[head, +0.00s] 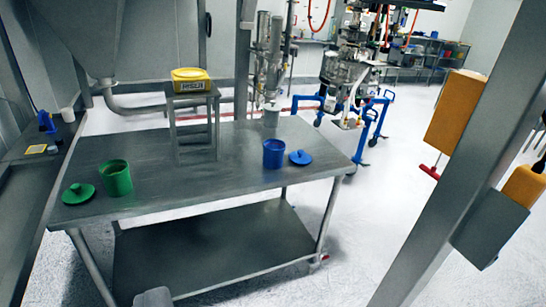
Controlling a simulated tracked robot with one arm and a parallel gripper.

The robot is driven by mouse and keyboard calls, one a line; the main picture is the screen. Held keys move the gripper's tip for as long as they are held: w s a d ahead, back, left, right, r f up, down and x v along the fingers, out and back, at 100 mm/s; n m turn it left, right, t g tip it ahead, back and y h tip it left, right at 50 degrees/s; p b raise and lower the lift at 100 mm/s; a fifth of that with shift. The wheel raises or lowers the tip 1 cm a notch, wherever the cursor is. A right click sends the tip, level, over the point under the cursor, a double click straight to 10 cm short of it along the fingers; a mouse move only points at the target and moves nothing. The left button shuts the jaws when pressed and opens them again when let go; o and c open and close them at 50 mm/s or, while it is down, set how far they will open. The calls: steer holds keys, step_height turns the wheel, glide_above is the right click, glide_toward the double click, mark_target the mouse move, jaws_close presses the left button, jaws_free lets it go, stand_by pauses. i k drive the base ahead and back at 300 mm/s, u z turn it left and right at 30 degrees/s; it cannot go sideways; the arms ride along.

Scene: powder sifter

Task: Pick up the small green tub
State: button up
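The small green tub (116,178) stands upright and open on the left front part of the steel table (200,195). Its green lid (78,193) lies flat on the table just left of it, apart from the tub. A small grey block (153,297) at the bottom edge looks like the tip of my gripper. Its fingers cannot be made out, so I cannot tell whether it is open or shut. It is below and in front of the table in the picture, well apart from the tub.
A blue tub (273,154) and its blue lid (300,157) are on the table's right side. A yellow container (190,80) sits on a metal stand (195,120) at the back. A slanted grey post (455,150) crosses the right. The table has a lower shelf (210,245).

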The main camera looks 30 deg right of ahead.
mark_target(117, 178)
steer(key=u, duration=0.5)
steer(key=i, duration=1.9)
steer(key=z, duration=0.5)
